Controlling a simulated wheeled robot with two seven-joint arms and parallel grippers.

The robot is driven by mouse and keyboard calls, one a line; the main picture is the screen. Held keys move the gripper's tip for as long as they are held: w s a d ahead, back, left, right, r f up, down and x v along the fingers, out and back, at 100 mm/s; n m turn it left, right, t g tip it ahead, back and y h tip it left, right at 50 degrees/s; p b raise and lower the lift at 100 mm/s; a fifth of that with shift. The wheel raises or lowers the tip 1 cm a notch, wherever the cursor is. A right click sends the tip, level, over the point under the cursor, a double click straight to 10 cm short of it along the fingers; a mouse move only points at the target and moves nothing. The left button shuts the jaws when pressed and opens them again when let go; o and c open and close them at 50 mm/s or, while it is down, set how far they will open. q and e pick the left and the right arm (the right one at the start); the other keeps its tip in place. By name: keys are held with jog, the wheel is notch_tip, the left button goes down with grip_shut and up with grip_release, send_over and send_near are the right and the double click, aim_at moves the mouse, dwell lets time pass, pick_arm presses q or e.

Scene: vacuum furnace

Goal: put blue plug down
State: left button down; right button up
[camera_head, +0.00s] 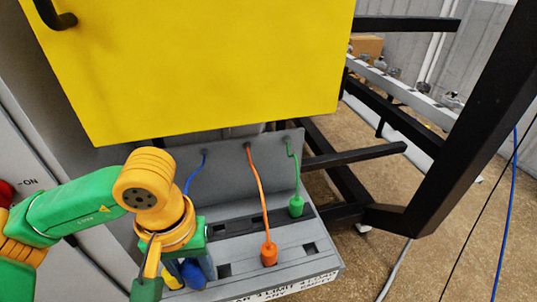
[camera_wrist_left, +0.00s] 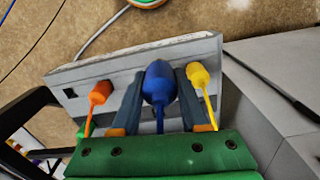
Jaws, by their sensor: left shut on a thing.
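The blue plug (camera_head: 194,274) is held between the fingers of my left gripper (camera_head: 186,270), over the front of the grey socket panel (camera_head: 215,250). In the left wrist view the blue plug (camera_wrist_left: 158,82) sits between the two dark fingers of my left gripper (camera_wrist_left: 158,105), with the panel's front edge behind it. Its blue cord (camera_head: 197,172) runs up to the panel's back wall. Whether its tip touches the panel is hidden. My right gripper is not in view.
The orange plug (camera_head: 269,253) and the green plug (camera_head: 296,205) stand on the panel. The yellow plug (camera_head: 172,282) is close beside my left gripper. Empty square openings (camera_head: 310,248) show in the panel. A yellow furnace panel (camera_head: 210,70) hangs above, and black frame bars (camera_head: 355,185) stand at right.

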pick_arm(q)
jog(key=a, duration=0.1)
jog(key=w+a+m, duration=0.1)
jog(key=a+f, duration=0.1)
jog(key=shift+w+f+m, duration=0.1)
jog(key=shift+w+m, duration=0.15)
jog(key=shift+m, duration=0.15)
jog(key=shift+d, duration=0.15)
dwell(0.3)
dwell(0.6)
